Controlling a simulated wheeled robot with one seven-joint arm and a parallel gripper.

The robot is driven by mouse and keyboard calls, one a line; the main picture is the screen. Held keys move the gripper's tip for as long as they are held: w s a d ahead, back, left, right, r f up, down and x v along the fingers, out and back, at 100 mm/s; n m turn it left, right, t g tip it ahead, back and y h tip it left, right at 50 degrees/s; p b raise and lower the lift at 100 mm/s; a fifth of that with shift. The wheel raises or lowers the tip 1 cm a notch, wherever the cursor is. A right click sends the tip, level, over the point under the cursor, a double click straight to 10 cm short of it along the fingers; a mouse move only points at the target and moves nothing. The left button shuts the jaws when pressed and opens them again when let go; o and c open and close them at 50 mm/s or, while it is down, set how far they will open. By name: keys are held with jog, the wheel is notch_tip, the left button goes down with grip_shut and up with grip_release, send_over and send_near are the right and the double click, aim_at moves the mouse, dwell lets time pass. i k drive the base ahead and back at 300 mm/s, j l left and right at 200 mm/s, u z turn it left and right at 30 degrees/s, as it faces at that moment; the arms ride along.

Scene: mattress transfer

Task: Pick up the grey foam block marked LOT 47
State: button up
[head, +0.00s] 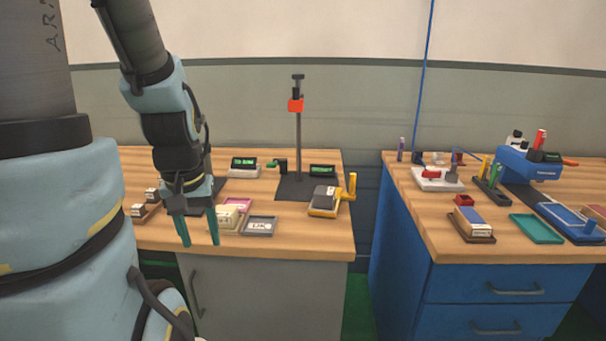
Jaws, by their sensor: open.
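A dark grey block (324,195) lies in a yellow-edged holder (322,212) near the right side of the left workbench. A pale label shows on its front, but I cannot read it, so I cannot tell whether it says LOT 47. My gripper (200,238) hangs in front of the left bench, fingers pointing down, open with nothing between the fingertips. It is to the left of the grey block and apart from it. Small pale blocks (228,216) sit just right of my fingers, and their marks are too small to read.
A grey tray marked OK (259,226) and a pink tray (238,204) lie near the pale blocks. A stand with a tall post (298,140) rises behind. A gap separates the left bench from the blue bench (440,245), which holds several trays and tools.

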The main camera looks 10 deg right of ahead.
aim_at(323, 197)
jog(key=l+u, duration=0.2)
jog(key=u, duration=0.75)
jog(key=k+l+u, duration=0.3)
jog(key=u, duration=0.15)
jog(key=k+l+u, duration=0.45)
jog(key=k+l, duration=0.4)
jog(key=k, duration=0.2)
jog(key=u, duration=0.05)
